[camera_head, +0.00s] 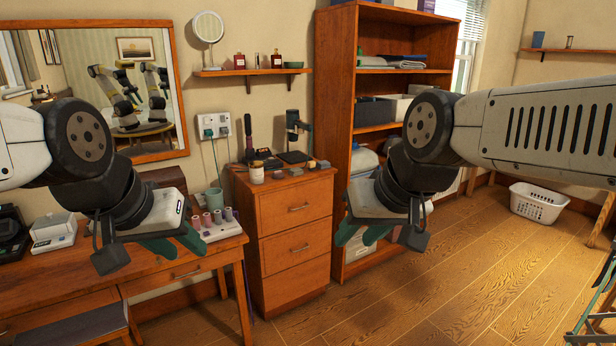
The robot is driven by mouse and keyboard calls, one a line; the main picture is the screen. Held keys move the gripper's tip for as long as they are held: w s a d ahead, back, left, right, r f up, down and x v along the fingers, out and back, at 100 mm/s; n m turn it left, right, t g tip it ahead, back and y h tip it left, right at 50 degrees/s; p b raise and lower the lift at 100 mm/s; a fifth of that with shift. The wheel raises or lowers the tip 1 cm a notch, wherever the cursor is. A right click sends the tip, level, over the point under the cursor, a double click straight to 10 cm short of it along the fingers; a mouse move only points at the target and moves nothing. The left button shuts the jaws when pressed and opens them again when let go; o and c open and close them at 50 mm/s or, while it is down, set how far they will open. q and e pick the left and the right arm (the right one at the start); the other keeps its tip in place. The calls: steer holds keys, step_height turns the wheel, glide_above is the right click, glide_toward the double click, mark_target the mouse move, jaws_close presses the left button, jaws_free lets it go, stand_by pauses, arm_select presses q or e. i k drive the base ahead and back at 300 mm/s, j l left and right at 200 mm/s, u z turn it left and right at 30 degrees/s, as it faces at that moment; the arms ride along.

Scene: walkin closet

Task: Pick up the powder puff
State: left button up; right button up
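I cannot single out a powder puff with certainty. Several small items lie on top of the wooden drawer cabinet (291,215), among them a small cream jar (257,173), a small grey-brown item (296,171) and small rounded items (312,164) near its right edge. They are too small to tell apart. My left gripper (178,249) has green fingers spread apart, empty, in front of the desk, left of the cabinet. My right gripper (362,238) has green fingers apart and empty, right of the cabinet and in front of the shelf unit.
A wooden desk (185,275) with hair rollers (213,218) and a cup (214,198) stands left of the cabinet. Dark upright tools (293,128) stand at the cabinet's back. A tall shelf unit (335,90) is right. The floor (450,285) is clear toward a white basket (539,204).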

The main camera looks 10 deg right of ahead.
mark_target(278, 175)
steer(key=i+j, duration=0.15)
steer(key=i, duration=0.5)
steer(key=i+j+u, duration=0.1)
steer(key=i, duration=0.5)
steer(key=i+j, duration=0.15)
steer(key=i, duration=0.5)
steer(key=j+u, duration=0.05)
